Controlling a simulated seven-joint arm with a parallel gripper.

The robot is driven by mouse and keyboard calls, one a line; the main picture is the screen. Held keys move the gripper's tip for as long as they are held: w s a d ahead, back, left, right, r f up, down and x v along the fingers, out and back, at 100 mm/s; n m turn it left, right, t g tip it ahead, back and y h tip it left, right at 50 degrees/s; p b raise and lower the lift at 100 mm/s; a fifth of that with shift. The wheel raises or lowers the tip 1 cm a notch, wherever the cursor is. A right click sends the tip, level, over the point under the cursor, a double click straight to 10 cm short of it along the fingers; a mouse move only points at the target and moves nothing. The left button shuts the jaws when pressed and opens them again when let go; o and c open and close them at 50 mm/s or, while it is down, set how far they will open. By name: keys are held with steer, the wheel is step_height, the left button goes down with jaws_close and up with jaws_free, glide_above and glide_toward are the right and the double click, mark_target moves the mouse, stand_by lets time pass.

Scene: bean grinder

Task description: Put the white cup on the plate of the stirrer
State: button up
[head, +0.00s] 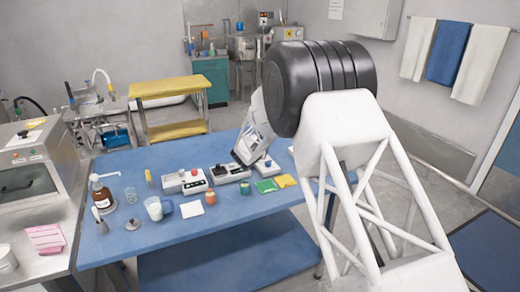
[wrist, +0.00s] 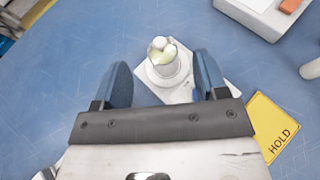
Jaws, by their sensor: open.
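In the wrist view, my gripper (wrist: 161,75) is open, with its two blue fingers apart. A small white, rounded vessel (wrist: 165,68), likely the white cup, stands on a white square (wrist: 146,94) just beyond and between the fingertips. I cannot tell whether the fingers touch it. I cannot tell which is the stirrer.
A yellow HOLD card (wrist: 272,128) lies right of my gripper; a pale box (wrist: 249,18) stands beyond. On the blue table (head: 250,222) are a white mug (head: 154,209), a green card (head: 266,186), a brown bottle (head: 102,194) and small jars.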

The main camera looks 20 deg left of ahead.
steer(key=v, duration=0.7)
steer(key=shift+s, duration=0.2)
steer(key=shift+r, duration=0.1)
stand_by(0.8)
steer(key=s+d+r+m+g+h, duration=0.1)
steer(key=s+d+r+m+h, duration=0.3)
steer(key=d, duration=0.7)
steer(key=s+d+r+m+g, duration=0.1)
steer(key=s+d+r+m, duration=0.1)
steer(key=d+r+m, duration=0.7)
steer(key=s+d+r+m+g+h, duration=0.1)
steer(key=s+d+r+m+h, duration=0.15)
steer(key=d, duration=1.05)
steer(key=s+d+r+m+g, duration=0.45)
steer(key=s+d+m, duration=0.35)
steer(key=s+d, duration=0.65)
steer(key=s+d+m+g+y, duration=0.1)
steer(key=s+d+m, duration=0.2)
steer(key=s, duration=0.7)
steer(key=s+d+f+m+g+y, duration=0.1)
steer(key=s+d+m+y, duration=0.1)
steer(key=s+m, duration=0.4)
steer(key=s+d+f+m+g+y, duration=0.1)
steer(key=s+d+m+y, duration=0.1)
steer(key=s, duration=1.3)
steer(key=d+m, duration=0.1)
steer(key=m, duration=0.1)
steer(key=shift+s+d+m, duration=0.25)
steer(key=shift+d+m, duration=0.1)
steer(key=shift+d, duration=0.05)
